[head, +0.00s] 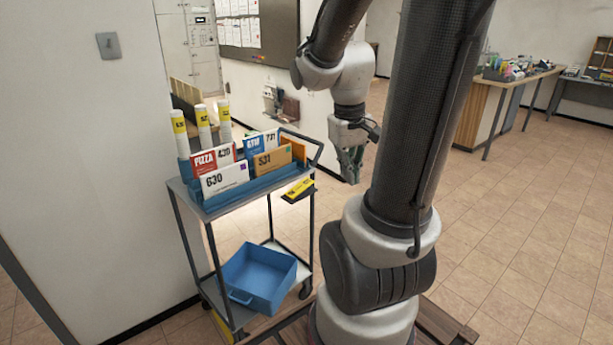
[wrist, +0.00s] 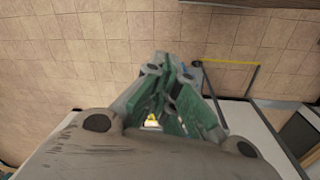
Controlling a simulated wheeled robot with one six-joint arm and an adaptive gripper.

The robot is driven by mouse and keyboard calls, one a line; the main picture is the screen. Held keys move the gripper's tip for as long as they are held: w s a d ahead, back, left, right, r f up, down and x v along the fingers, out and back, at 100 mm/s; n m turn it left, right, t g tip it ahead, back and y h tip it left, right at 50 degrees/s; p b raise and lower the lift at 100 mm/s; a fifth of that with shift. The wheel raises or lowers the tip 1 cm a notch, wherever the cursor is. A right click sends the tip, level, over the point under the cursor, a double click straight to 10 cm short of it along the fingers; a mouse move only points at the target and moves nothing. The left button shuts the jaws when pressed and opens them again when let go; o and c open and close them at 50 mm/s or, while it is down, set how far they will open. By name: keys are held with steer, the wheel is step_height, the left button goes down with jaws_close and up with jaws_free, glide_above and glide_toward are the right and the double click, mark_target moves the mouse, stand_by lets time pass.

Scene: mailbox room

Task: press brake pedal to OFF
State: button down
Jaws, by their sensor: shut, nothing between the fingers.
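A black pedal with a yellow top (head: 299,188), which looks like the brake pedal, sticks out from the right end of the cart (head: 258,195), near its top shelf. Its marking is too small to read, and I cannot tell its setting. My gripper (head: 351,178) points down, to the right of the pedal and apart from it. In the wrist view its green-padded fingers (wrist: 172,62) meet at the tips and hold nothing. A small yellow patch (wrist: 152,121) shows between the finger links; I cannot tell what it is.
The cart carries a blue rack of mail and white tubes (head: 204,127). A blue bin (head: 259,278) sits on its lower shelf. The cart's handle (head: 316,150) rises behind the pedal. A wall (head: 110,150) stands left. Tiled floor (head: 500,240) is open to the right.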

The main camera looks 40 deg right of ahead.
steer(key=w+d+f+n+t+h, duration=0.1)
steer(key=w+d+f+n+t, duration=0.1)
steer(key=w+d+f, duration=1.05)
steer(key=w+a+r+n+t+y, duration=0.1)
steer(key=w+r+n+t, duration=0.2)
steer(key=w+t, duration=0.4)
steer(key=w, duration=0.6)
steer(key=shift+w+y, duration=0.35)
steer(key=shift+y, duration=0.05)
glide_above(307, 183)
steer(key=a, duration=0.1)
step_height(307, 183, down, 7)
steer(key=shift+s+r, duration=0.15)
steer(key=shift+r, duration=0.05)
steer(key=f, duration=0.2)
steer(key=shift+d+f, duration=0.3)
steer(key=shift+w+d+f, duration=0.15)
steer(key=shift+w+f, duration=0.05)
steer(key=shift+f, duration=0.55)
